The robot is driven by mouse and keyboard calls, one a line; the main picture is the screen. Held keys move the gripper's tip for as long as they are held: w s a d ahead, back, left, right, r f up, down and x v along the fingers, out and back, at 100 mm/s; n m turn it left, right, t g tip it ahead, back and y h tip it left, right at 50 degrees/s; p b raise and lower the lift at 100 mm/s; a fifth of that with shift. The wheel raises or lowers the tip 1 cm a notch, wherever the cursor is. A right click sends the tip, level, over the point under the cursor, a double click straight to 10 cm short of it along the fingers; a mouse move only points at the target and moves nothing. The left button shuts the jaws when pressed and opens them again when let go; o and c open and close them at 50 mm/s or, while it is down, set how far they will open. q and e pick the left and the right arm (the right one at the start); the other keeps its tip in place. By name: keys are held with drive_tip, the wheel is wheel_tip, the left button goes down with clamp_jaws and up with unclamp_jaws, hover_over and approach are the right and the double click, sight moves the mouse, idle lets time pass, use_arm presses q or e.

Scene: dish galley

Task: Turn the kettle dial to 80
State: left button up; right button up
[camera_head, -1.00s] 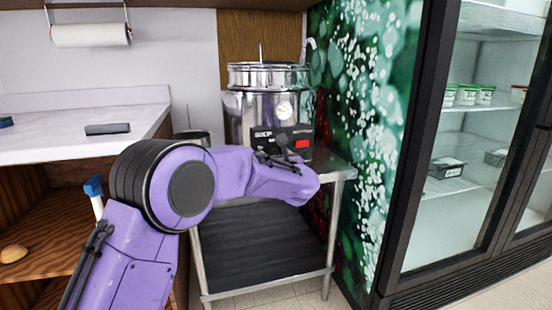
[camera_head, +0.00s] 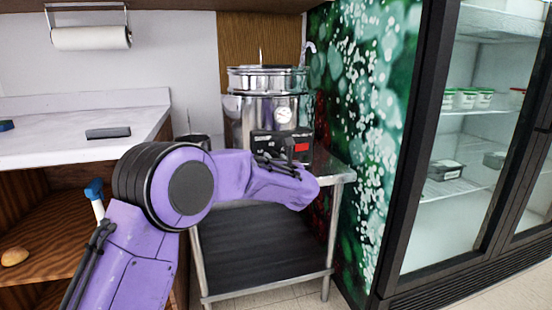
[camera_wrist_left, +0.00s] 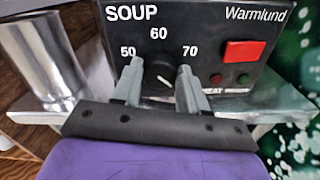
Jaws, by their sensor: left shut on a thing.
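The kettle (camera_head: 245,108) is a large shiny steel pot with a round gauge, standing on a steel stand. Its black control box (camera_head: 262,137) shows in front, partly behind my left arm. In the left wrist view the control box (camera_wrist_left: 205,22) reads SOUP and Warmlund, with 50, 60 and 70 around the dial (camera_wrist_left: 158,82). The dial is dark with a short white mark. My left gripper (camera_wrist_left: 159,70) is shut on the dial, one finger on each side. No 80 shows; the right finger hides part of the panel. My right gripper is not in view.
A red switch (camera_wrist_left: 243,50) and two small lamps sit right of the dial. A steel cup (camera_wrist_left: 42,58) stands left of the box. A white counter (camera_head: 60,145) is at left, a glass-door fridge (camera_head: 465,150) at right. The stand's lower shelf (camera_head: 265,250) is bare.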

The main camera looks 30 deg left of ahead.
use_arm(q)
drive_tip(key=m+p, duration=0.9)
drive_tip(key=m, duration=0.2)
drive_tip(key=shift+w+r+m, duration=0.1)
drive_tip(key=shift+m, duration=0.3)
drive_tip(key=shift+s+a+f+m+p, duration=0.15)
drive_tip(key=shift+m+p, duration=2.3)
drive_tip(key=shift+m, duration=3.15)
drive_tip(key=shift+s+f+m+p, duration=0.1)
drive_tip(key=shift+m+p, duration=2.35)
drive_tip(key=shift+m, duration=3.15)
drive_tip(key=shift+s+a+f+m+p, duration=0.15)
drive_tip(key=shift+m+p, duration=2.3)
drive_tip(key=shift+m, duration=3.15)
drive_tip(key=shift+w+d, duration=0.1)
